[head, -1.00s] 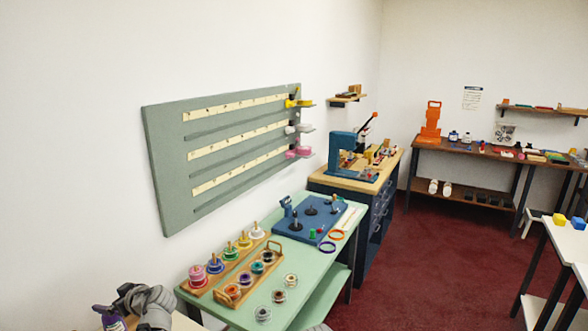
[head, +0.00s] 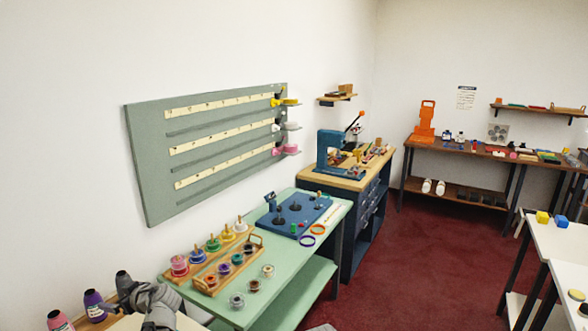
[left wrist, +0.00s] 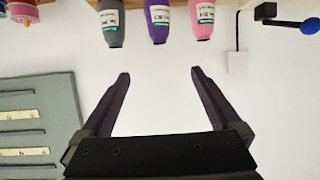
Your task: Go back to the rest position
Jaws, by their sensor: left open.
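My left gripper (left wrist: 160,74) is open and empty in the left wrist view, its two dark fingers spread before a plain white wall. It also shows at the lower left of the head view (head: 152,304), where its fingers are hard to make out. My right gripper is in neither view. The task names no object.
Grey (left wrist: 110,24), purple (left wrist: 157,20) and pink (left wrist: 201,18) bottles stand beyond the left fingertips, apart from them. A green table (head: 292,272) with spools and a blue board (head: 297,218) stands ahead. A grey-green panel (head: 150,150) hangs on the wall. The red floor (head: 420,270) is clear.

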